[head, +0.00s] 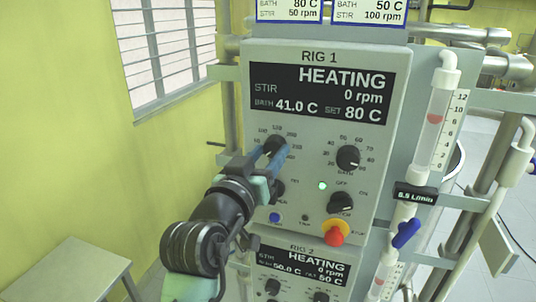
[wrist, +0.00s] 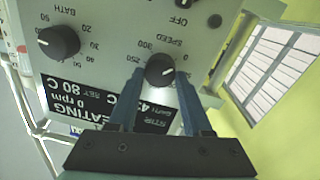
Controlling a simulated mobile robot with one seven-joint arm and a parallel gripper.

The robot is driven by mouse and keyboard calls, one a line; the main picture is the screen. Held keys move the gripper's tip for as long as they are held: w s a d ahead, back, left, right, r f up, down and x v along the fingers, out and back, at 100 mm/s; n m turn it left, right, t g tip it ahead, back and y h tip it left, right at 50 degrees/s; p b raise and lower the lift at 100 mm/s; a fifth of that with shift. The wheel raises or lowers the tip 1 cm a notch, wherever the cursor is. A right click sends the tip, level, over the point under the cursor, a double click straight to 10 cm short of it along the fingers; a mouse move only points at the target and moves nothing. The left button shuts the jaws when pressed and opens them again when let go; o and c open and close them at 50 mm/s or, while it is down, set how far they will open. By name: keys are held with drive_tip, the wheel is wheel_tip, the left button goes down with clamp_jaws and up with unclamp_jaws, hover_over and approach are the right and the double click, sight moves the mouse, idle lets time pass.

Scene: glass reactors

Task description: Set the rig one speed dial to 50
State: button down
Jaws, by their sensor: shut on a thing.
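The rig one panel (head: 310,215) faces me, and its display (head: 322,93) reads HEATING, stir 0 rpm, bath 41.0 C, set 80 C. The speed dial (head: 274,144) is a round black knob at the panel's left, with numbers around it. It also shows in the wrist view (wrist: 160,69), beside the word SPEED. My gripper (head: 275,156) is at this dial, with its two blue fingers (wrist: 160,85) on either side of the knob, shut on it. The fingers partly cover the scale. I cannot read the pointer's setting clearly.
The bath dial (head: 348,158) sits to the right of the speed dial. Below are another black knob (head: 341,203), a red and yellow stop button (head: 335,232) and a blue button (head: 274,217). The rig two panel (head: 300,270) is underneath. A flow tube (head: 436,115) stands at right.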

drive_tip(key=shift+f+m+b, duration=0.15)
drive_tip(key=shift+m+b, duration=0.15)
drive_tip(key=shift+b, duration=0.3)
drive_tip(key=shift+f+m+b, duration=0.1)
drive_tip(key=shift+m+b, duration=0.5)
drive_tip(key=shift+b, duration=0.45)
drive_tip(key=m+b, duration=0.2)
drive_tip(key=b, duration=0.1)
drive_tip(key=m+b, duration=0.4)
drive_tip(key=b, duration=0.1)
drive_tip(key=shift+d+r+m, duration=0.1)
drive_tip(key=shift+r+m, duration=0.15)
drive_tip(key=shift+m, duration=0.05)
drive_tip(key=shift+c, duration=1.7)
unclamp_jaws()
